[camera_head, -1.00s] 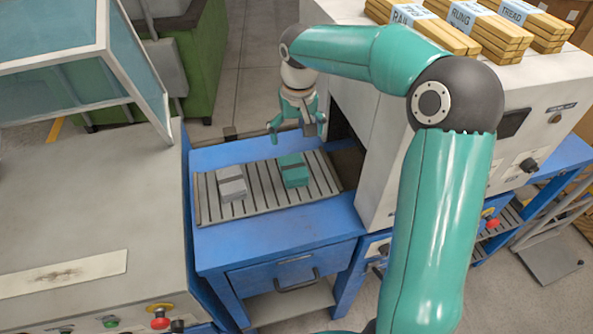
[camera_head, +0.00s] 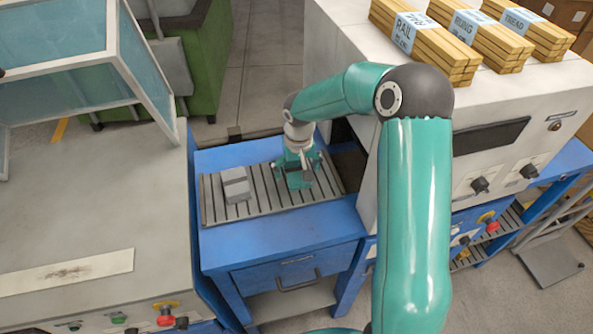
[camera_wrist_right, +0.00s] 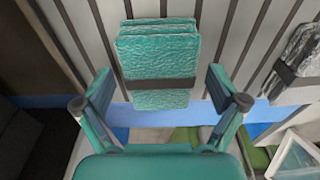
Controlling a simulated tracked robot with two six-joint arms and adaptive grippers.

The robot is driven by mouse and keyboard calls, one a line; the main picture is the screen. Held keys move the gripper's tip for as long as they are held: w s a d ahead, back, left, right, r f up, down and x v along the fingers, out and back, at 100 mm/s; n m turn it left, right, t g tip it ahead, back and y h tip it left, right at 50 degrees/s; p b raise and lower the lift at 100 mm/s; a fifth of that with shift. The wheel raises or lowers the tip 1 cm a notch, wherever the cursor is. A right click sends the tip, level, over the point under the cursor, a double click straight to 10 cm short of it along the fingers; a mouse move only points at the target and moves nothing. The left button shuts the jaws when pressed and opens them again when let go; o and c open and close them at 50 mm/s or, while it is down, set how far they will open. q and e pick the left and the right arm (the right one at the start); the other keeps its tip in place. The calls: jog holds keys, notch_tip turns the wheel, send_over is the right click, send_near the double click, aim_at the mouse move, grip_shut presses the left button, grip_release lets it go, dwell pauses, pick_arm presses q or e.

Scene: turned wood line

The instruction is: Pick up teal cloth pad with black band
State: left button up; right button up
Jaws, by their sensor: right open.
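The teal cloth pad with black band (camera_wrist_right: 158,62) lies on the slatted rack, between and just beyond the open fingers in the right wrist view. In the head view it is mostly hidden by the gripper, with a teal part (camera_head: 299,180) showing below it. My right gripper (camera_head: 298,166) is right over the pad, pointing down. It also shows in the right wrist view (camera_wrist_right: 160,97), open, with one finger to each side of the pad and nothing held. My left gripper is not in view.
A grey pad with a dark band (camera_head: 236,184) lies beside it on the slatted rack (camera_head: 265,200); it also shows in the right wrist view (camera_wrist_right: 295,65). The blue bench (camera_head: 290,238) holds the rack. A pale machine housing (camera_head: 350,40) stands close on the right.

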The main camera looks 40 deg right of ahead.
aim_at(296, 168)
jog(key=c, duration=1.3)
jog(key=shift+c, duration=0.2)
jog(key=shift+r, duration=0.15)
notch_tip(296, 168, up, 20)
jog(key=b, duration=0.1)
